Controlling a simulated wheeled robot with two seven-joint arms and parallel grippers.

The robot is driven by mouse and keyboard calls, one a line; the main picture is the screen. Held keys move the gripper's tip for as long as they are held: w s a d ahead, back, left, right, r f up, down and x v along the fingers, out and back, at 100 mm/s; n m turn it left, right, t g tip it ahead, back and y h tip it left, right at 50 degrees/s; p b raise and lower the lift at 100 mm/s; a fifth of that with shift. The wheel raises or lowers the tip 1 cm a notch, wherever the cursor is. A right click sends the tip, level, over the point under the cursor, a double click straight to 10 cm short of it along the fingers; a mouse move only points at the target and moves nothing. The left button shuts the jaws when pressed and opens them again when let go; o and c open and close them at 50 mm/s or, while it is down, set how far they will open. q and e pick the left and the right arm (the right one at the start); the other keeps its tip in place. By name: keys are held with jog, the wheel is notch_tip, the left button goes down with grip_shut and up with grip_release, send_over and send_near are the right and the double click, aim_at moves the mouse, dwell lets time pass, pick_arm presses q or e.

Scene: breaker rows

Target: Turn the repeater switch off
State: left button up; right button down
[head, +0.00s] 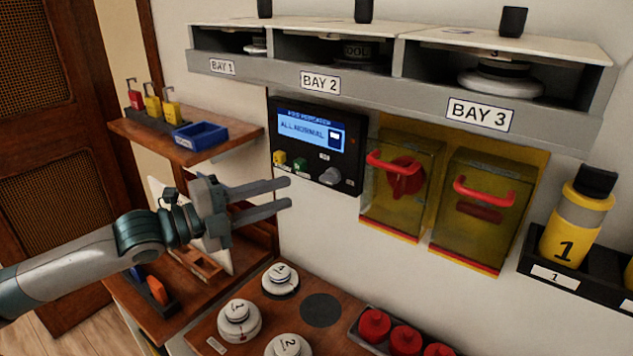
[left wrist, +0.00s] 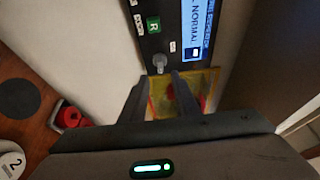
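The repeater panel (head: 362,160) is a black box on the wall with a lit blue screen (head: 312,131) reading "ALL NORMAL". Its grey rotary switch (head: 330,175) is at the lower right, beside small white labels too small to read. A yellow button (head: 280,158) and a green button (head: 300,165) sit to its left. My left gripper (head: 289,192) is open and empty, below and left of the switch in the head view. In the left wrist view the switch (left wrist: 160,62) appears just beyond and between the fingertips (left wrist: 160,77). Contact is not visible. My right gripper is out of view.
Two yellow clear-covered boxes with red handles (head: 395,165) (head: 484,192) are right of the panel. The bay shelf (head: 400,103) juts out above. A wooden shelf (head: 180,140) with padlocks is at left. White detectors (head: 239,320) and red items (head: 405,340) lie below.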

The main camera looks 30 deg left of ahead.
aim_at(323, 181)
pick_arm(q)
jog(key=shift+p+x, duration=1.6)
jog(key=shift+x, duration=1.85)
jog(key=shift+p+x, duration=0.35)
jog(key=shift+x, duration=0.75)
jog(key=shift+s+d, duration=0.1)
grip_shut()
